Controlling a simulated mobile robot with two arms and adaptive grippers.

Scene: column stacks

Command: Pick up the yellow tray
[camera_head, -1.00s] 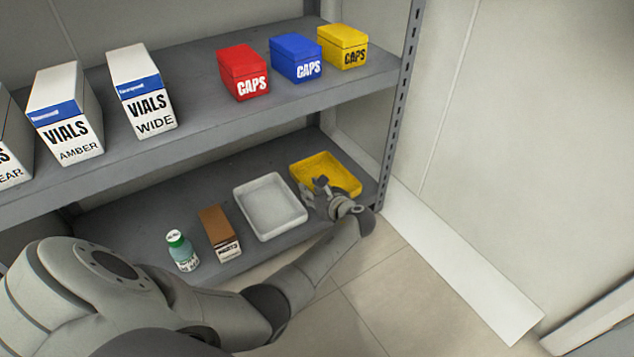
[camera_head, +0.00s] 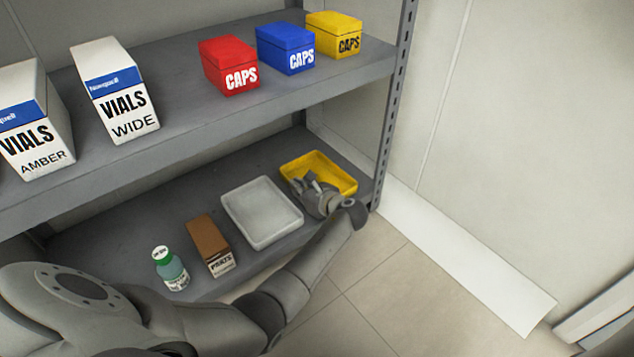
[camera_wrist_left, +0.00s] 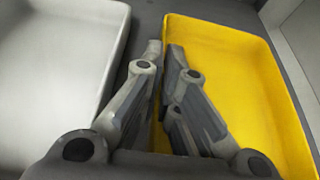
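The yellow tray (camera_head: 335,170) is a shallow open tray at the right end of the lower shelf. It also shows in the left wrist view (camera_wrist_left: 235,75), on the right, and it looks empty. My left gripper (camera_head: 310,181) is at the tray's near left side. In the left wrist view my left gripper's fingertips (camera_wrist_left: 164,52) are close together, one on each side of the tray's left wall, and look shut on it. I cannot tell whether the tray is clear of the shelf. My right gripper is not in view.
A white tray (camera_head: 262,210) lies just left of the yellow one. The upper shelf (camera_head: 185,115) above holds caps and vials boxes. A shelf post (camera_head: 392,110) is close on the right.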

